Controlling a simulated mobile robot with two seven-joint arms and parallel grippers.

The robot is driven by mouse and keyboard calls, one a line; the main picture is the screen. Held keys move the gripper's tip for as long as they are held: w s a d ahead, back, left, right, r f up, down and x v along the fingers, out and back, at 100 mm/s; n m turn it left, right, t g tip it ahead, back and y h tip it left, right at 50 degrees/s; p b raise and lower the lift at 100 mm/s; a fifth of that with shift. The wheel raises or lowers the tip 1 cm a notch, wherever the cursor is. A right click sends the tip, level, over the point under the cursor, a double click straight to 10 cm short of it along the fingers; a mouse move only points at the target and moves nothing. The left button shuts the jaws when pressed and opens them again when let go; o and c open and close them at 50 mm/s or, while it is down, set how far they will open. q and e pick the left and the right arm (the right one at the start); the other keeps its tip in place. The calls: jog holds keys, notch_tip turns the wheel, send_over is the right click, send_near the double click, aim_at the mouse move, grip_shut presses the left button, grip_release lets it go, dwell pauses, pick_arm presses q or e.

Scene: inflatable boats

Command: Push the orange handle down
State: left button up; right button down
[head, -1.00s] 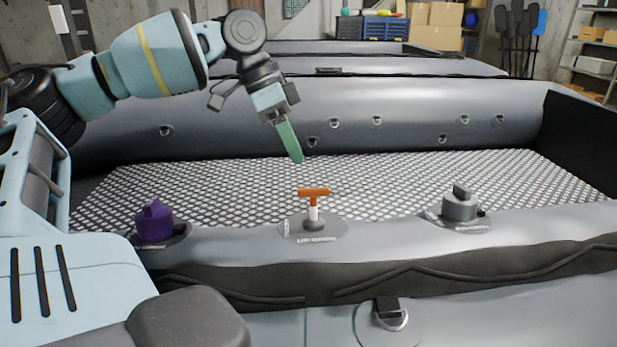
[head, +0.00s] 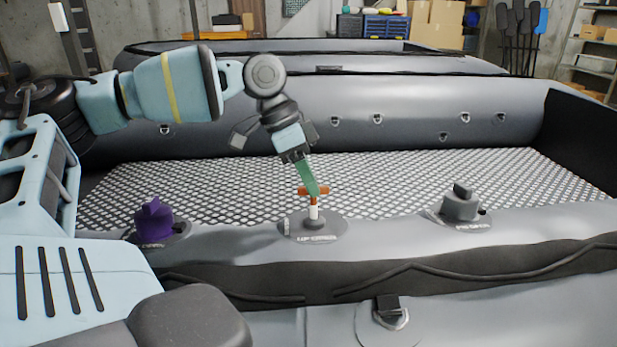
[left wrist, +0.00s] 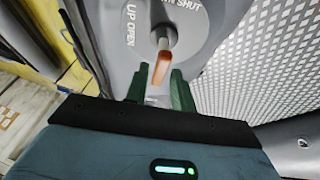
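The orange handle (head: 324,190) is a T-shaped bar on a white stem, standing up from a round grey valve plate (head: 296,232) on the near boat tube. My left gripper (head: 317,194), with green fingers, comes down from the upper left and overlaps the handle in the head view. The plate reads "UP OPEN" and a partly cut "SHUT". My right gripper is not in view.
A purple valve cap (head: 154,222) sits left of the handle and a grey valve cap (head: 460,205) right of it, both on the same tube. The patterned boat floor (head: 420,180) behind is clear. Further boats lie beyond.

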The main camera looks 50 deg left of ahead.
aim_at(308, 195)
pick_arm(q)
jog(key=c, duration=0.5)
grip_shut()
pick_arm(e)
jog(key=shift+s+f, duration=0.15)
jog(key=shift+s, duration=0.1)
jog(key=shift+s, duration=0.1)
pick_arm(q)
jog(key=f, duration=0.3)
jog(key=shift+s+d+f+b, duration=0.1)
jog(key=shift+s+d+b, duration=0.15)
jog(key=shift+b, duration=0.1)
jog(key=shift+o, duration=2.3)
grip_release()
jog(key=o, duration=0.4)
jog(key=shift+c, duration=0.2)
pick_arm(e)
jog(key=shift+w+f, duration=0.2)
